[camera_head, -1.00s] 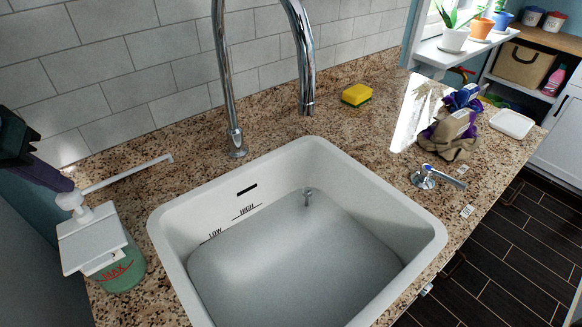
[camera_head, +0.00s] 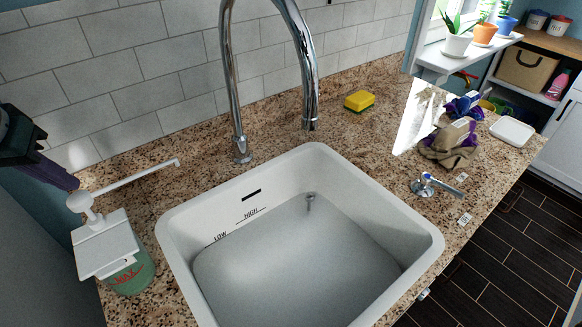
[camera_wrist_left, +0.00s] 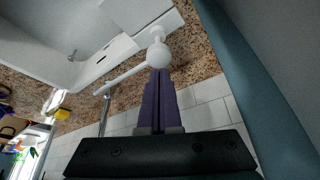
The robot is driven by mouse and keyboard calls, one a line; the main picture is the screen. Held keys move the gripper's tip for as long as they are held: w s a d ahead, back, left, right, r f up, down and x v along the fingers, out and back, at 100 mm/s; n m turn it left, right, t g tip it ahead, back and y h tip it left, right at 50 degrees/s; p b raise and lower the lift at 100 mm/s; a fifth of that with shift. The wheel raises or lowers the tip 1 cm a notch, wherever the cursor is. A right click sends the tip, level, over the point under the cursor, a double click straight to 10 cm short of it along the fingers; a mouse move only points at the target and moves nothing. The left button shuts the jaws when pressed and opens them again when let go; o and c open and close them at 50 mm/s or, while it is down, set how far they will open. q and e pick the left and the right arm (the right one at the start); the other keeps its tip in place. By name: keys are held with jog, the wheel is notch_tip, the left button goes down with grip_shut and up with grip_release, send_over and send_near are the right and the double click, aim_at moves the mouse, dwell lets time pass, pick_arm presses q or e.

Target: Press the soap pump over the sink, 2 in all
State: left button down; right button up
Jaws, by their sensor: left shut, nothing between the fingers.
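The soap dispenser (camera_head: 104,246) stands on the counter left of the sink, with a white top and a green lower part marked MAX. Its round white pump head (camera_head: 79,201) sits on a short stem, and its long spout (camera_head: 140,176) points right toward the sink (camera_head: 430,238). My left gripper (camera_head: 75,184) is shut and empty, its purple fingertips just above the pump head. In the left wrist view, the fingertips (camera_wrist_left: 159,71) are right by the pump head (camera_wrist_left: 158,55); I cannot tell whether they touch. My right gripper is not in view.
A chrome faucet (camera_head: 239,150) arches up behind the sink. A yellow sponge (camera_head: 360,100) lies behind it to the right. A tap lever (camera_head: 424,185), brown and purple gloves (camera_head: 449,148) and a white dish (camera_head: 513,131) are on the right counter. The wall is close behind the dispenser.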

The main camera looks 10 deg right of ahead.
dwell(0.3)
pick_arm(q)
jog(key=shift+f+b, duration=1)
jog(key=shift+f, duration=0.45)
jog(key=shift+r, duration=0.15)
jog(key=shift+r+p, duration=1.35)
jog(key=shift+p, duration=0.25)
notch_tip(320, 180, up, 6)
jog(key=p, duration=0.6)
jog(key=shift+p, duration=0.35)
